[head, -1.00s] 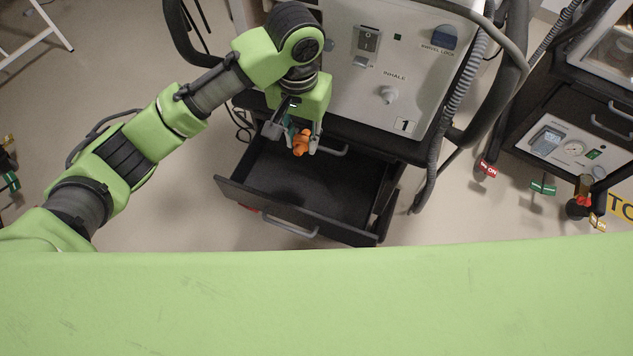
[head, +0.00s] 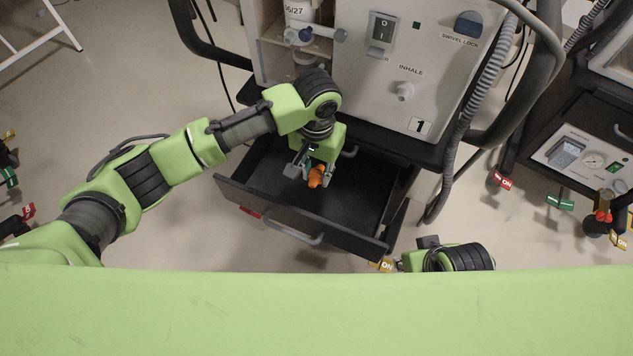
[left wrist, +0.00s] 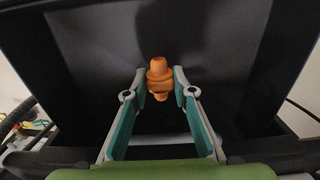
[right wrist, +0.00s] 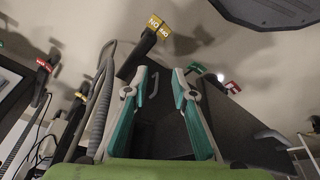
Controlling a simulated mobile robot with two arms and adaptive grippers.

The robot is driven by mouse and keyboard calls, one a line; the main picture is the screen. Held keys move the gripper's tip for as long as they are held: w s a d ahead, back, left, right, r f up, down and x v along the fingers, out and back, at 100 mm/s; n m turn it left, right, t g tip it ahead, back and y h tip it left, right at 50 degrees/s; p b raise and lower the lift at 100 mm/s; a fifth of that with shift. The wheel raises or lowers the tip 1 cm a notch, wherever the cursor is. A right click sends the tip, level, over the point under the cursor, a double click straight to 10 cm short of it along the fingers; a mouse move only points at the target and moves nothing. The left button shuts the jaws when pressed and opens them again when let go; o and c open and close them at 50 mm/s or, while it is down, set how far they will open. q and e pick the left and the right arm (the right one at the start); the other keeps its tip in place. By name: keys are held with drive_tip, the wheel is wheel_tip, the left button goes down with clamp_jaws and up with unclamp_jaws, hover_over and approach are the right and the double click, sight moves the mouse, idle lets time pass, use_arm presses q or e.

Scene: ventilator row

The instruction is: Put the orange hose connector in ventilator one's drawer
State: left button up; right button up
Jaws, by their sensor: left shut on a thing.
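The orange hose connector (head: 316,176) is between the fingers of my left gripper (head: 312,174), which is shut on it. In the left wrist view the connector (left wrist: 159,78) sits upright between the teal fingertips, with the dark drawer interior behind it. The open black drawer (head: 268,215) juts out below ventilator one (head: 448,60), marked with a 1. In the head view my left gripper is over the drawer's opening; its exact height cannot be told. My right gripper (right wrist: 158,90) is open and empty in its wrist view, with a dark panel and handle behind it.
A grey corrugated hose (head: 468,110) hangs at the ventilator's right. Another unit with gauges (head: 582,160) stands to the right, with red, green and yellow tagged valves near the floor. Floor left of the drawer is mostly clear.

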sight(316, 188)
use_arm(q)
drive_tip(key=shift+f, duration=0.7)
wheel_tip(316, 188, down, 2)
drive_tip(key=shift+f+b, duration=0.2)
drive_tip(key=shift+b, duration=0.4)
drive_tip(key=shift+f, duration=0.2)
use_arm(e)
drive_tip(key=shift+v, duration=1.1)
drive_tip(key=shift+s+d+r, duration=0.1)
drive_tip(key=shift+s, duration=0.05)
use_arm(q)
drive_tip(key=o, duration=0.8)
drive_tip(key=shift+f, duration=0.1)
